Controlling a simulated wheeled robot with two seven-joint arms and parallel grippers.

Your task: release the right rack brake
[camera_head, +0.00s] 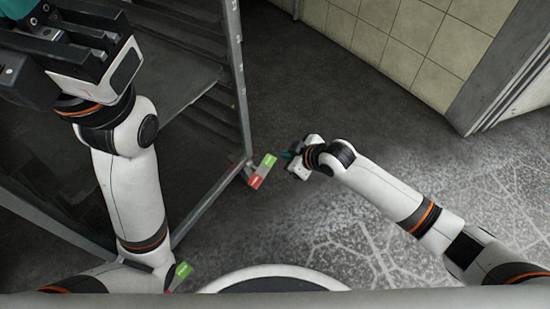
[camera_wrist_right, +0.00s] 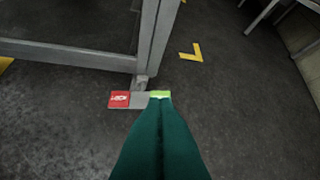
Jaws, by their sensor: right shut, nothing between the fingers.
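The right rack brake (camera_head: 262,171) is a small pedal with a green end and a red end, low at the rack's near right corner post. In the right wrist view the brake's red pad (camera_wrist_right: 120,99) lies left of a grey middle part, and its green pad (camera_wrist_right: 160,94) shows just beyond my fingertips. My right gripper (camera_head: 285,154) is shut and empty, its teal fingers (camera_wrist_right: 160,102) close to the green end. They overlap the green pad's near edge in view; contact is unclear. My left gripper (camera_head: 32,12) is at the top left, partly cut off.
The metal rack (camera_head: 238,80) with a shelf fills the left side. Another brake with a green end (camera_head: 183,270) shows beside my left arm. A tiled wall (camera_head: 400,40) stands at the back. Yellow floor marking (camera_wrist_right: 192,53) lies beyond the rack leg. Floor to the right is clear.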

